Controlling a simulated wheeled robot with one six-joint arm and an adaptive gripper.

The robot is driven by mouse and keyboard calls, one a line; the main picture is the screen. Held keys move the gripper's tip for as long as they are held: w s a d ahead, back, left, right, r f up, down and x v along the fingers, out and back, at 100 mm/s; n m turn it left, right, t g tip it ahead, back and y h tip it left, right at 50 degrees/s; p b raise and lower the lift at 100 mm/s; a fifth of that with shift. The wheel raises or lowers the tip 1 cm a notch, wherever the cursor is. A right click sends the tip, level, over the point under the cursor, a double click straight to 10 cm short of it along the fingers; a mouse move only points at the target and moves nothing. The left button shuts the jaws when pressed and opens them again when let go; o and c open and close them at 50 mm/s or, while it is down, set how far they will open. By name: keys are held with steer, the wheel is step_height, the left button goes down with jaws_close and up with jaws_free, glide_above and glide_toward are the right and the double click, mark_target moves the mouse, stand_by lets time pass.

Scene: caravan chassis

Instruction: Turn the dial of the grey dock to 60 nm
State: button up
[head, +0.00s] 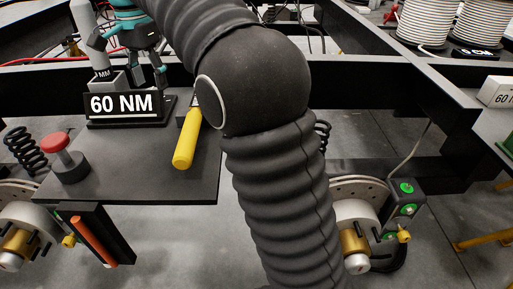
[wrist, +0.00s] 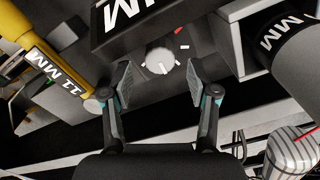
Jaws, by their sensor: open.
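The grey dock (head: 128,122) carries a black sign reading 60 NM (head: 120,104) and stands on a dark shelf. In the wrist view its dial (wrist: 160,54) is a pale round knob with small white and red marks beside it. My gripper (head: 130,62) is above and behind the sign in the head view. In the wrist view my gripper (wrist: 158,86) is open, its two pads apart on either side of the line to the dial, with nothing between them. I cannot read which mark the dial points to. The dial is hidden in the head view.
A yellow-handled tool (head: 186,140) lies right of the sign, and a red button (head: 55,143) stands at left. A yellow tool marked 11 MM (wrist: 52,78) is close on the left in the wrist view; a grey cylinder (wrist: 292,62) is on the right.

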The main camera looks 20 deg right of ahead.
step_height(320, 180, up, 11)
steer(key=p, duration=0.4)
steer(key=s+d+n+t, duration=0.2)
steer(key=s+d+n, duration=0.1)
steer(key=s+d, duration=0.3)
steer(key=s+d+f+n+t, duration=0.1)
steer(key=s+d+f, duration=0.2)
steer(key=s+f, duration=0.2)
steer(key=s+d+f+n+t+p, duration=0.1)
steer(key=s+d+f+n, duration=0.1)
steer(key=s+f, duration=0.3)
steer(key=s+d+f+n+t, duration=0.1)
steer(key=s+d+f, duration=0.3)
steer(key=s, duration=0.5)
steer(key=shift+s+d+f+n, duration=0.3)
steer(key=shift+f+n, duration=0.3)
steer(key=shift+f, duration=0.45)
